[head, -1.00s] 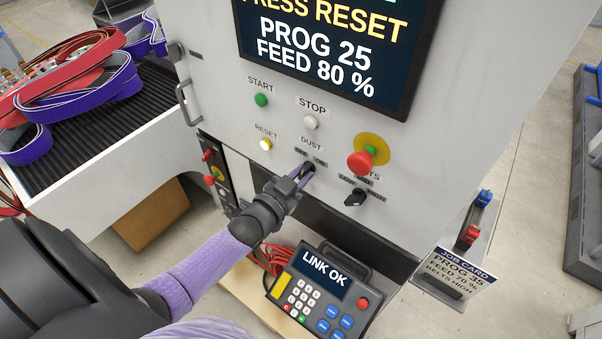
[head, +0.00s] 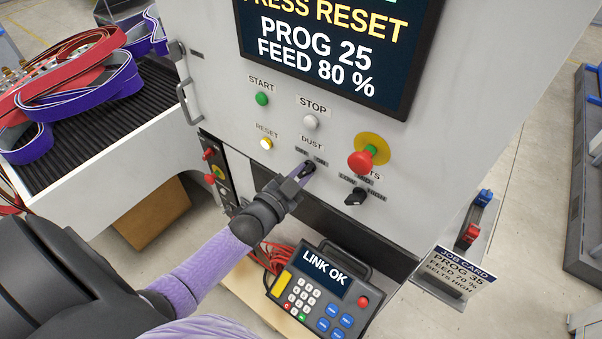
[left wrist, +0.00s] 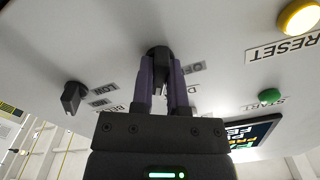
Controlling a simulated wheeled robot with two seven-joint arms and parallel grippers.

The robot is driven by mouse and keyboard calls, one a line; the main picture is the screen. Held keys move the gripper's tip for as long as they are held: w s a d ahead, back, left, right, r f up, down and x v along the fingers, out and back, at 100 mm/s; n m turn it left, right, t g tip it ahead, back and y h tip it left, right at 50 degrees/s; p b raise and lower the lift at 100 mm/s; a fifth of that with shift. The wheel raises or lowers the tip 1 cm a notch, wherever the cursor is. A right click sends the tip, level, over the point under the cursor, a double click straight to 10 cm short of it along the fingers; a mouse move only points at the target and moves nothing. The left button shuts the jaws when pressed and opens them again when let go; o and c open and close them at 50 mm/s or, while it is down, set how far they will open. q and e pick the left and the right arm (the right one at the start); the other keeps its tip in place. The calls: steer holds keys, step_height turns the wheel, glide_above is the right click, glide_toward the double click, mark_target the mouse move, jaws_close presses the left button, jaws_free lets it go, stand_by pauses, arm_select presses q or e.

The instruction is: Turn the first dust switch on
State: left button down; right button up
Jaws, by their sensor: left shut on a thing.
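The black dust switch (head: 309,168) sits on the light grey machine front under the DUST label, between OFF and ON labels. My left gripper (head: 303,174) is at the switch with its fingers around the knob. In the left wrist view the purple fingers (left wrist: 164,88) are shut on the black dust knob (left wrist: 158,56), one on each side. The fingers hide part of the knob, so its exact setting is hard to read. My right gripper is not in view.
The red emergency stop (head: 361,160) and the belts switch (head: 356,197) are right of the dust switch. The lit yellow reset button (head: 266,143) is left. A LINK OK pendant (head: 322,290) lies below. A screen (head: 335,50) is above.

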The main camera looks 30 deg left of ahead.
arm_select(q)
steer(key=c, duration=0.6)
jaws_free()
steer(key=shift+s, duration=0.1)
steer(key=s, duration=0.9)
steer(key=shift+s+a, duration=0.35)
steer(key=shift+a, duration=0.05)
steer(key=shift+f, duration=0.1)
